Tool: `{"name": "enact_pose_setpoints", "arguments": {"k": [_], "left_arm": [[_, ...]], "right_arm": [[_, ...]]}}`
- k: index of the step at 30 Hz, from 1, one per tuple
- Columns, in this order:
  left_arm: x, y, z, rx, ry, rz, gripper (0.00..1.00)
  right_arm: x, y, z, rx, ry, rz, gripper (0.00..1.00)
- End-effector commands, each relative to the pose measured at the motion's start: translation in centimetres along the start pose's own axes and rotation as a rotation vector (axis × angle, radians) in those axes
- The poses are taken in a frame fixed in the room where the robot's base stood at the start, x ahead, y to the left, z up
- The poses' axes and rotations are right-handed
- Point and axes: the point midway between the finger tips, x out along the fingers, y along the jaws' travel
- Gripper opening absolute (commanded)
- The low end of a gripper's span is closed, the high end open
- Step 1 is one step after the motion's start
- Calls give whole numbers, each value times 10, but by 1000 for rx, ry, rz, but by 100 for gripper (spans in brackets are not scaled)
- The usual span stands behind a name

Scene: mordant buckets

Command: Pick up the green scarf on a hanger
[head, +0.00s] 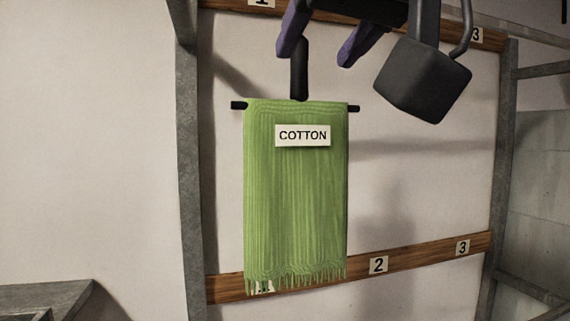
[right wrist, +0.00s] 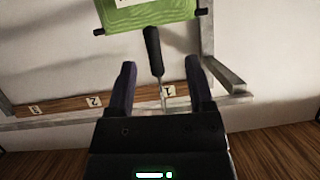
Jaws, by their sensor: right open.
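The green scarf (head: 296,200) hangs from a dark horizontal bar with a white COTTON label (head: 303,135) on its front and a fringe at the bottom. In the right wrist view part of the scarf (right wrist: 150,14) shows at the top. The hanger's dark upright grip (head: 299,70) rises from the bar; it also shows in the right wrist view (right wrist: 153,50), with a thin metal hook beyond it. My right gripper (head: 314,60) is open, its purple fingers on either side of the grip's line, with no visible contact. In the right wrist view my right gripper (right wrist: 159,64) spans the grip's end. My left gripper is out of view.
An upper wooden rail (head: 225,6) and a lower wooden rail (head: 412,256) with number plates cross the pale wall. Grey metal posts (head: 190,170) stand at both sides. A grey metal-edged object (head: 45,297) is at the lower left. Space right of the scarf is clear.

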Motion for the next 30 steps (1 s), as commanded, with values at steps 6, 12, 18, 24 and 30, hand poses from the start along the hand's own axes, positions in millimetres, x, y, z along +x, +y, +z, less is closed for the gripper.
{"name": "enact_pose_setpoints", "arguments": {"k": [6, 12, 18, 24, 30], "left_arm": [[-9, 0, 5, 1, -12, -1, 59], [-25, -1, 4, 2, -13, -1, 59], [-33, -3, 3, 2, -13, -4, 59], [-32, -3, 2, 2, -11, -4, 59], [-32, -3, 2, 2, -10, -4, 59]], "right_arm": [[22, 9, -8, -38, 18, 62, 68], [56, 10, -13, -38, 16, 58, 68], [85, 11, -12, -37, 19, 56, 68], [87, 11, -10, -36, 20, 55, 68], [87, 11, -11, -36, 20, 55, 25]]}}
